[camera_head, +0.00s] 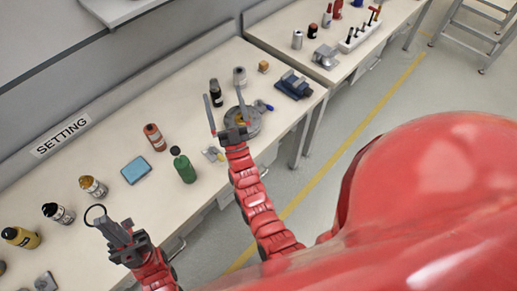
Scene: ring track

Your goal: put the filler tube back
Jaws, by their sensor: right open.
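My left gripper (110,228) is at the lower left, above the front part of the bench. Its fingers look closed together on a thin dark ring (95,206) that stands out at their tips. My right gripper (226,108) is open, with its two fingers spread wide and nothing seen between them. It is over or just in front of a round grey metal dish (251,126), partly hidden by the gripper. I cannot tell for sure which thing is the filler tube. A red-orange tube-like container (154,138) stands to the left of the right gripper.
A green bottle (185,168), blue box (136,170), black bottle (215,93), grey can (239,77) and blue vise-like block (294,85) are on the bench. A second bench (345,68) is behind.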

